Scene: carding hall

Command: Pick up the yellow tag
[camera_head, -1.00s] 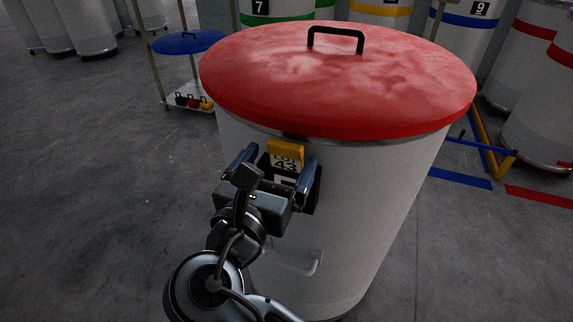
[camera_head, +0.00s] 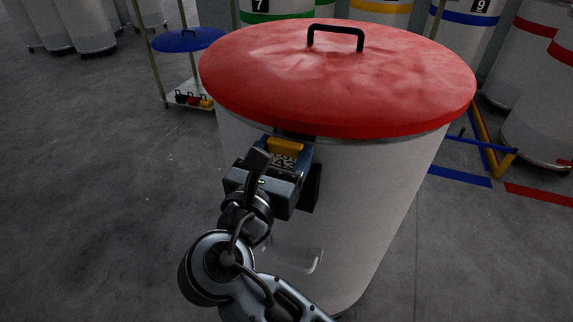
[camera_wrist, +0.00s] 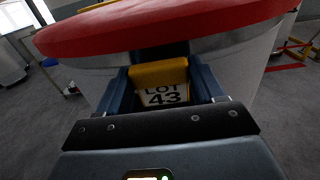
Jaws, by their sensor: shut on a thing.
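The yellow tag (camera_head: 285,146) is at the front of the large white can (camera_head: 375,190), just under its red lid. In the wrist view the tag (camera_wrist: 158,74) shows a yellow top block above a white plate reading "LOT 43". My gripper (camera_head: 284,150) is shut on the tag, with one blue-grey finger at each side of it in the wrist view (camera_wrist: 160,82). The lower part of the tag is hidden behind my gripper body. I cannot tell whether the tag touches the can.
The red lid (camera_head: 340,80) with a black handle overhangs just above my gripper. A wire handle (camera_head: 312,262) sticks out lower on the can. A small cart (camera_head: 190,100) with a blue lid stands behind left. Grey floor (camera_head: 90,200) is clear at left.

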